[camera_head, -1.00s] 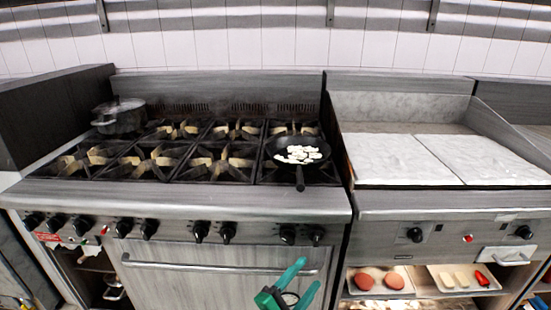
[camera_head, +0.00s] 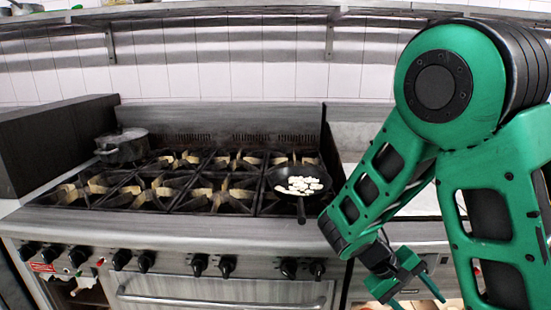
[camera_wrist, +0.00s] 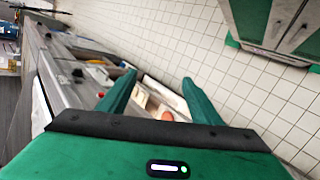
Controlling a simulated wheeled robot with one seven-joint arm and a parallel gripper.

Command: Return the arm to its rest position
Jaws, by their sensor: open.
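My green arm is raised and folded on the right of the head view. My gripper (camera_head: 413,287) hangs low in front of the griddle unit, its fingers spread apart with nothing between them. In the wrist view my gripper (camera_wrist: 158,98) also shows two separated fingers and no object held. Part of my arm hides most of the griddle in the head view.
A black pan (camera_head: 300,182) with pale pieces sits on the stove's right front burner (camera_head: 230,190). A metal pot (camera_head: 122,147) stands at the back left. The oven handle (camera_head: 220,300) runs along the front. A wall shelf (camera_head: 250,10) spans above.

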